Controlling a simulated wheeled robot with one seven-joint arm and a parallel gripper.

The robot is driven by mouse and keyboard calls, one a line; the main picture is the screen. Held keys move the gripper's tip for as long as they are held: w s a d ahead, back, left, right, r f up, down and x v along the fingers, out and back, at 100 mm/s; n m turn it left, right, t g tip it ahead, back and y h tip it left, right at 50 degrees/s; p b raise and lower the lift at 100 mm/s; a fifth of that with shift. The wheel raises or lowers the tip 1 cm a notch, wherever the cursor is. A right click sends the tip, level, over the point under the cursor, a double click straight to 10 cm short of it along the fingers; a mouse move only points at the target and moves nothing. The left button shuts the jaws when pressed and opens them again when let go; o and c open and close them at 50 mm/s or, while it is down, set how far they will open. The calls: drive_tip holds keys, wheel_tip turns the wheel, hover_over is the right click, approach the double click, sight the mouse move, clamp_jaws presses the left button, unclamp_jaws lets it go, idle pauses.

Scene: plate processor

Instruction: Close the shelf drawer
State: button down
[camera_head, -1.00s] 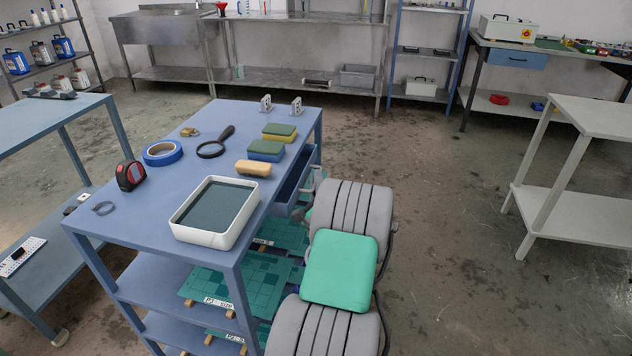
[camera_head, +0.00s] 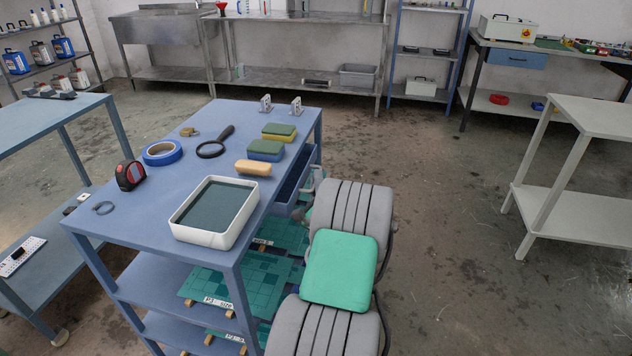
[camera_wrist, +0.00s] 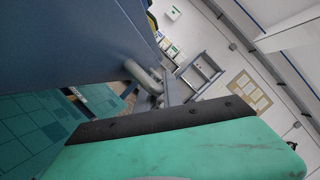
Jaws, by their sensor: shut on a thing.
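The blue shelf drawer (camera_head: 297,187) stands partly open on the right side of the blue work table (camera_head: 140,215), under its top. Its inside shows as a dark blue strip. A grey curved handle (camera_wrist: 143,76) shows in the wrist view against the blue drawer front. My gripper (camera_head: 305,208) is at the drawer's outer side and shut on the handle. My arm's grey and green links hide most of the gripper and the lower drawer front in the head view. The fingertips are hard to make out in the wrist view.
Green boards (camera_head: 262,275) lie on the lower shelf beneath the drawer. The floor right of my arm is clear up to a pale table (camera_head: 585,118).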

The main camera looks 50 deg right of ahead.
sight(304, 178)
drive_tip(key=w+p, duration=0.1)
drive_tip(key=w+a+p, duration=0.1)
drive_tip(key=w+p, duration=0.1)
drive_tip(key=shift+w+a+r, duration=0.15)
drive_tip(key=shift+a+r, duration=0.1)
drive_tip(key=shift+a, duration=0.05)
drive_tip(key=shift+w+a+f+p, duration=0.1)
drive_tip(key=shift+w+f+p, duration=0.05)
drive_tip(key=shift+w+p, duration=0.2)
drive_tip(key=shift+f, duration=0.15)
drive_tip(key=c, duration=1.8)
unclamp_jaws()
drive_tip(key=shift+w+a, duration=0.1)
drive_tip(key=shift+o, duration=0.2)
